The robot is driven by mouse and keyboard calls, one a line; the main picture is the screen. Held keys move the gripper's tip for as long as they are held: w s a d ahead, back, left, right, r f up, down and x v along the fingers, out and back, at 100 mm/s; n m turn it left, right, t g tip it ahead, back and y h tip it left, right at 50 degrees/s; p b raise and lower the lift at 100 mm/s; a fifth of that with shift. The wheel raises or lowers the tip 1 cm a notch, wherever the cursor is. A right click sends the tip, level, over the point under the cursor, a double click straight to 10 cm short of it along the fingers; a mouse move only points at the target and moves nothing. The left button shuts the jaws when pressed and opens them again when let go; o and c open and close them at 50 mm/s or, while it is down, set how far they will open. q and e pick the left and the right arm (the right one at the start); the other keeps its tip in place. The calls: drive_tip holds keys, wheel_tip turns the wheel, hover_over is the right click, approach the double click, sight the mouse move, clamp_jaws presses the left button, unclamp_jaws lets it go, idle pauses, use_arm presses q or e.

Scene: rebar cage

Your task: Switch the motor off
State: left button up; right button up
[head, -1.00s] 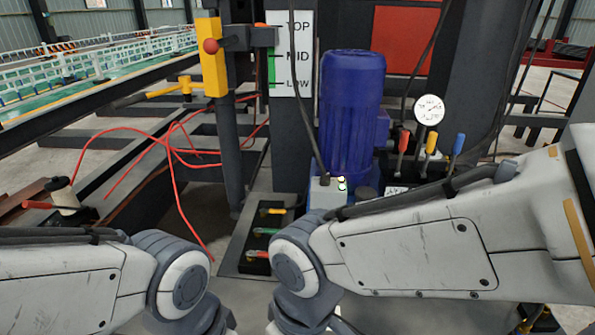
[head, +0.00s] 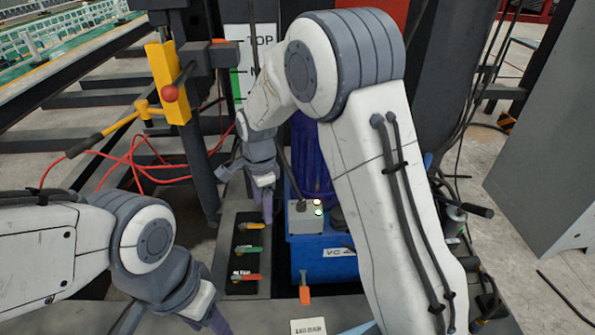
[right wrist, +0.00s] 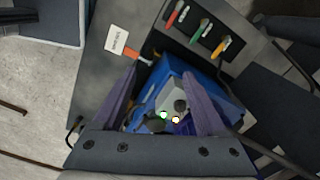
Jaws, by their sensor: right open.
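The blue motor (head: 308,150) stands behind my raised right arm, which hides much of it. A grey switch box (head: 305,218) with two small lit lamps sits in front of it on a blue tank (head: 320,262). My right gripper (head: 266,212) points down just left of the box, apart from it as far as I can see. In the right wrist view, the box (right wrist: 174,98) with its green and orange-white lamps shows between the open, empty fingers (right wrist: 161,78). My left gripper (head: 216,318) is low at the bottom edge, its fingertips only partly visible.
A panel with yellow, green and red valve levers (head: 249,250) lies left of the tank. An orange lever (head: 304,292) stands in front. A yellow post with a red knob (head: 170,94) is at the left. A grey cabinet (head: 550,160) is at the right.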

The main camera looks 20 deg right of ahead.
drive_tip(key=w+d+m+p, duration=0.5)
drive_tip(key=w+d+m, duration=0.1)
drive_tip(key=d+m, duration=0.15)
drive_tip(key=m+p, duration=0.3)
drive_tip(key=m, duration=0.3)
hover_over(301, 202)
drive_tip(key=f, duration=0.2)
drive_tip(key=shift+m, duration=0.25)
wheel_tip(301, 202, down, 10)
drive_tip(key=shift+r, duration=0.2)
drive_tip(key=shift+f, duration=0.55)
use_arm(q)
wheel_tip(301, 202, up, 11)
use_arm(e)
clamp_jaws()
